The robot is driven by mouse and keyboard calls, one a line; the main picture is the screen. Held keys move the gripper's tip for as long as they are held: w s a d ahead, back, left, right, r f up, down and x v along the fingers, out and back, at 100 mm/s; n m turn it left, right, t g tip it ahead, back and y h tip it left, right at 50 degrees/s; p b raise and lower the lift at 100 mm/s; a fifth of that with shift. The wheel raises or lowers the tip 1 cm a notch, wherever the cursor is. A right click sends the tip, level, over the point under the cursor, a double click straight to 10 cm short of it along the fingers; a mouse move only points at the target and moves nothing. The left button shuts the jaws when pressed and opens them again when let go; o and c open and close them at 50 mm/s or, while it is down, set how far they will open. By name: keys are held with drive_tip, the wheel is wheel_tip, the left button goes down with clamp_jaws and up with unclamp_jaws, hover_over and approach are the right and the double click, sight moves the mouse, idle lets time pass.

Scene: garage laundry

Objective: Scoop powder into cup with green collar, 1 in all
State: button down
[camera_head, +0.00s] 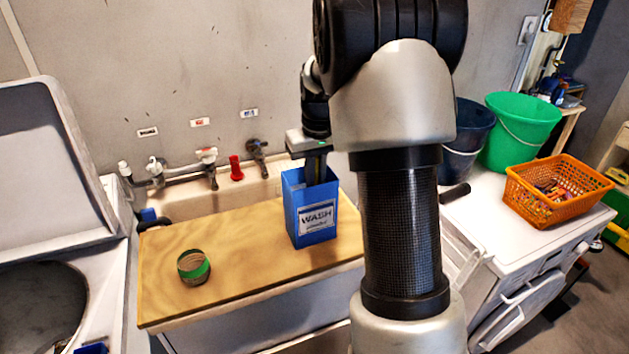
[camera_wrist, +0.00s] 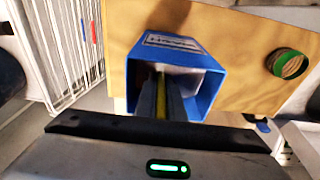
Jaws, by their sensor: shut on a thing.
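The blue open-topped box marked WASH (camera_head: 310,222) stands upright on the wooden board. It also shows in the wrist view (camera_wrist: 203,57), with something whitish inside that may be powder. My gripper (camera_head: 316,172) reaches down into the box from above. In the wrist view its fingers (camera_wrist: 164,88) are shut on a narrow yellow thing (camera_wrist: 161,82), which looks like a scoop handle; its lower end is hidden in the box. The cup with green collar (camera_head: 194,267) stands apart on the board, left of the box. It also shows in the wrist view (camera_wrist: 287,63), at the right.
The wooden board (camera_head: 240,250) is otherwise clear between box and cup. Behind it are a sink with taps (camera_head: 208,165) and a red object (camera_head: 236,168). An open washer (camera_head: 60,240) stands left. An orange basket (camera_head: 555,190) and a green bucket (camera_head: 522,125) sit right.

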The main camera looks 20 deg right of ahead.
idle(0.3)
wheel_tip(320, 180, up, 14)
drive_tip(key=p, duration=1)
idle(0.6)
